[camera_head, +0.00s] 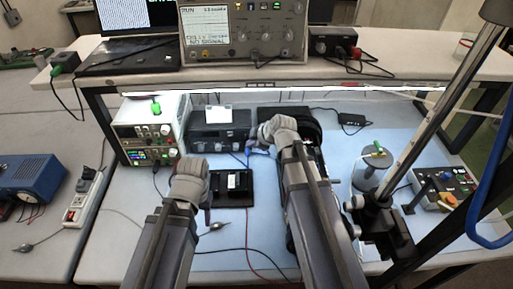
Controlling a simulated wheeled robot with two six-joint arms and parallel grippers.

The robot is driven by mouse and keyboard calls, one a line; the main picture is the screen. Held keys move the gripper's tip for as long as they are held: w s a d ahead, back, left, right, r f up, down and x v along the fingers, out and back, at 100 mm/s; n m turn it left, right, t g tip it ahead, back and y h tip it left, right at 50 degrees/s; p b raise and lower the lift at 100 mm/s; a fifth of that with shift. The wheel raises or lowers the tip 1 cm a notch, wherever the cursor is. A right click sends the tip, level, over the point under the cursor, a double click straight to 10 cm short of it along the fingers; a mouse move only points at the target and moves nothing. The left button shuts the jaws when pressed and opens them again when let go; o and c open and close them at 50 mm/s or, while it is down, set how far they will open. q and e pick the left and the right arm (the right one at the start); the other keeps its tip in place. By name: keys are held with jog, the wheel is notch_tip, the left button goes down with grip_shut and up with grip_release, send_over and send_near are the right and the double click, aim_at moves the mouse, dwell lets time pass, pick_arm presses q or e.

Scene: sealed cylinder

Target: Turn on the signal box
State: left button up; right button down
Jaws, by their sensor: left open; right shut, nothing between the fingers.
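No box carries a readable name, so I cannot tell for certain which one is the signal box. A dark box (205,143) with a front panel stands under the shelf at centre. A grey control box (442,186) with coloured knobs sits at the right of the bench. My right gripper (250,150) is shut and empty, near the right end of the dark box's front. Whether it touches the box is unclear.
A stack of white instruments (150,132) with displays stands left of the dark box. An oscilloscope (243,30) sits on the shelf (400,70) above. A round grey stand (371,172) is at the right. A power strip (82,200) lies left; cables cross the mat.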

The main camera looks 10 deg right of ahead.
aim_at(244, 133)
pick_arm(q)
jog(key=shift+f, duration=0.8)
jog(key=shift+r+p, duration=0.35)
jog(key=shift+r, duration=0.3)
pick_arm(e)
jog(key=w, duration=0.4)
jog(key=shift+w+d+f, duration=0.2)
jog(key=shift+w+d, duration=0.05)
jog(key=shift+w, duration=0.05)
pick_arm(q)
jog(key=shift+r+p, duration=0.3)
jog(key=shift+p, duration=0.05)
pick_arm(e)
jog(key=shift+w+r, duration=0.25)
jog(key=shift+w, duration=0.1)
jog(key=shift+w+d+f+g+p, duration=0.1)
jog(key=shift+w+g+p, duration=0.1)
jog(key=shift+g+p, duration=0.25)
pick_arm(q)
jog(key=shift+r, duration=0.35)
jog(key=shift+r+p, duration=0.7)
jog(key=shift+r, duration=0.1)
pick_arm(e)
jog(key=shift+r, duration=0.85)
